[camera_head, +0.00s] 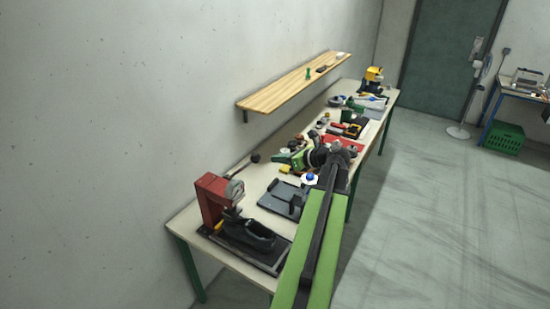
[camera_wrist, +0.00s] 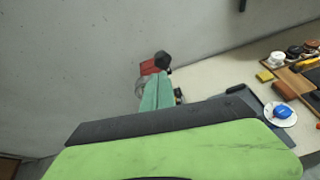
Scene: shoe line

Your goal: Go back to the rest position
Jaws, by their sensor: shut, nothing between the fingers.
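My gripper (camera_head: 318,157) is at the far end of my green and black arm in the camera_head view. It is small, dark and partly lost against the items behind it. It is shut and holds nothing. In the picture it overlaps the middle of the workbench (camera_head: 185,222). In the wrist view my green and black arm link fills the bottom. A teal tapered shape (camera_wrist: 157,92) shows above it; I cannot tell what it is.
A red press (camera_head: 212,197) with a black shoe (camera_head: 250,234) stands at the bench's near end; the press also shows in the wrist view (camera_wrist: 149,67). A dark fixture plate (camera_head: 276,203) lies beyond it. A wooden shelf (camera_head: 280,93) is on the wall.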

